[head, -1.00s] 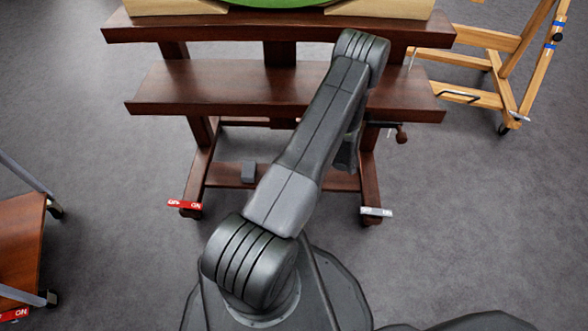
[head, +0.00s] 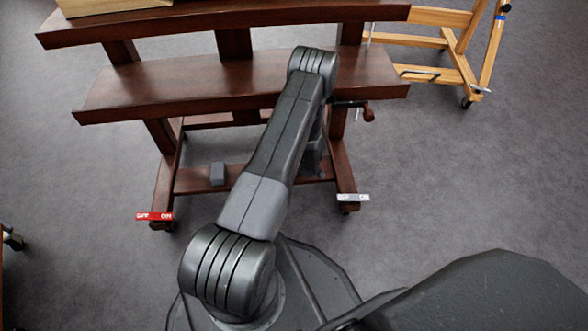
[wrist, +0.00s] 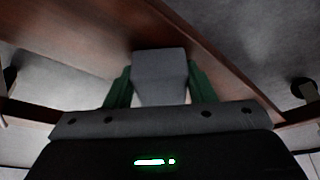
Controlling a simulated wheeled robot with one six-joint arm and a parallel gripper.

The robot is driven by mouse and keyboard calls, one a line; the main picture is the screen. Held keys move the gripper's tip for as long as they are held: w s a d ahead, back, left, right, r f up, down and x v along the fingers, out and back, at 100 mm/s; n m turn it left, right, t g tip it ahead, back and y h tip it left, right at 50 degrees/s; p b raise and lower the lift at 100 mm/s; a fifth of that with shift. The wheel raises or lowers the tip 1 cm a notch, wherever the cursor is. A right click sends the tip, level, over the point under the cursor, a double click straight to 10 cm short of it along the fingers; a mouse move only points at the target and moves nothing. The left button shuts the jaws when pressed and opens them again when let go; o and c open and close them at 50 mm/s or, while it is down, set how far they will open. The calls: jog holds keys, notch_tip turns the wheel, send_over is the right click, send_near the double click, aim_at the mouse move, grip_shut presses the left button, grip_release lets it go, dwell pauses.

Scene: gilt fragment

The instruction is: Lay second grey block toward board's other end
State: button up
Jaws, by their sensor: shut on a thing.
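A grey block (head: 217,174) rests on the low dark wooden board (head: 192,181), toward its left end, in the head view. My gripper (wrist: 159,88) is shut on a second grey block (wrist: 160,66), held between its green fingers in the wrist view. A broad reddish-brown wooden surface (wrist: 75,45) lies just beyond the held block. I cannot tell whether the block touches it. In the head view my arm reaches down over the right part of the board and hides most of the gripper and the held block.
The dark wooden easel has a wide lower shelf (head: 170,84) and an upper ledge (head: 180,28) above the board. A red tag (head: 154,216) and a white tag (head: 353,198) mark its feet. A lighter wooden easel (head: 455,62) stands at right. Grey floor is clear around.

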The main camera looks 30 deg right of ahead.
jog(key=o, duration=0.9)
jog(key=shift+f, duration=0.1)
jog(key=shift+o, duration=0.2)
jog(key=shift+s+r+p, duration=0.1)
jog(key=shift+r+p, duration=0.25)
jog(key=shift+r, duration=0.2)
jog(key=p+v, duration=0.2)
jog(key=v, duration=0.4)
jog(key=shift+r+p, duration=0.35)
jog(key=shift+p, duration=0.05)
jog(key=shift+s+d, duration=0.1)
jog(key=shift+s, duration=0.05)
